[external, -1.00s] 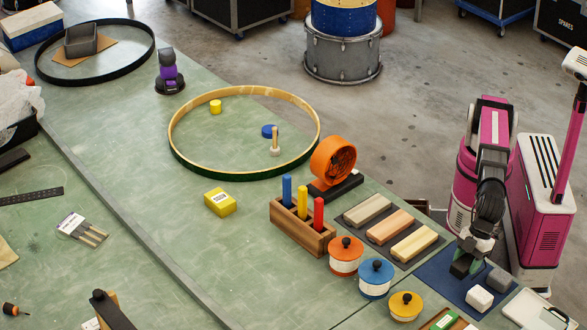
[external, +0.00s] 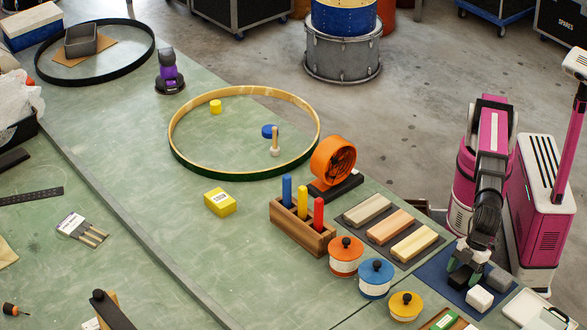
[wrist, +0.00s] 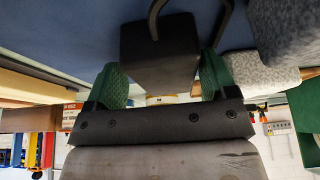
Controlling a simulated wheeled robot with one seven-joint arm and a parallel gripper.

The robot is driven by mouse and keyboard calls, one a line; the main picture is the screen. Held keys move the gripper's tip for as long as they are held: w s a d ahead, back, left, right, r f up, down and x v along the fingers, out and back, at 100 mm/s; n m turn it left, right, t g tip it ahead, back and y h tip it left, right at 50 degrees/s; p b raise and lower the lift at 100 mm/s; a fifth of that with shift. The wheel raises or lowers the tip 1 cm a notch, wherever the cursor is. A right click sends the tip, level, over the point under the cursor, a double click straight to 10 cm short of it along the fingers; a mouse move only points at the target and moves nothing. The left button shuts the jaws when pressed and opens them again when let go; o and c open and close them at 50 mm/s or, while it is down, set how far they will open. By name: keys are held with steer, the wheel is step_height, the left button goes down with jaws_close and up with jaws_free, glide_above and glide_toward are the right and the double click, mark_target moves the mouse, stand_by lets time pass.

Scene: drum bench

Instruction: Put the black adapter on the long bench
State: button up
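The black adapter (wrist: 160,55), a dark block with a dark cable loop, sits between my gripper's two green fingers in the wrist view. My gripper (external: 465,272) is low over the blue mat (external: 437,276) at the near right end of the bench, and its fingers stand apart. The fingers are very near the adapter's sides; I cannot tell whether they press on it. In the external view the adapter is mostly hidden by my gripper. The long bench (external: 130,150) is the green-topped surface running to the far left.
A white block (external: 479,298) and a grey block (external: 500,279) lie close beside my gripper. Sanding blocks (external: 390,226), lidded pots (external: 376,278), a wooden rack (external: 300,232) and an orange fan (external: 333,160) stand left of it. Open green top shows around the yellow box (external: 220,201).

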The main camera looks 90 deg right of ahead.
steer(key=v, duration=1.1)
steer(key=shift+r, duration=0.3)
steer(key=shift+s+d+r, duration=0.1)
steer(key=shift+s+r, duration=0.05)
steer(key=shift+r, duration=0.1)
steer(key=c, duration=0.3)
steer(key=shift+c, duration=0.2)
steer(key=shift+a+f, duration=0.55)
steer(key=shift+f, duration=0.15)
steer(key=shift+x, duration=5.3)
